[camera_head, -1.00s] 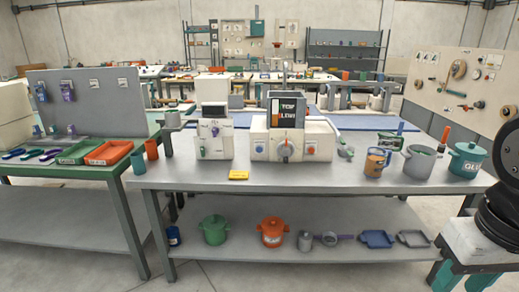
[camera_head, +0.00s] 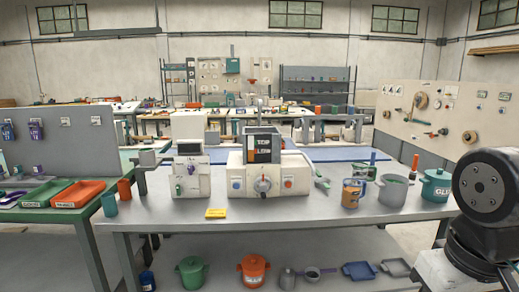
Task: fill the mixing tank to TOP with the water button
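The mixing machine stands on the grey table. Its white body (camera_head: 237,172) carries a blue button (camera_head: 236,185) at left, a grey dial (camera_head: 263,184) in the middle and a red button (camera_head: 289,183) at right. Above the dial is the tank window (camera_head: 263,147), dark with an orange-brown strip and the labels TOP and LOW; I cannot tell the liquid level for sure. My gripper is not in view; only dark joints of my arm show at the right edge, well away from the machine.
A smaller white machine (camera_head: 190,178) with a screen stands left of it. A yellow label (camera_head: 215,213) lies in front. A mug (camera_head: 352,194), a grey pot (camera_head: 393,190) and a teal GLUE pot (camera_head: 436,187) stand at right.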

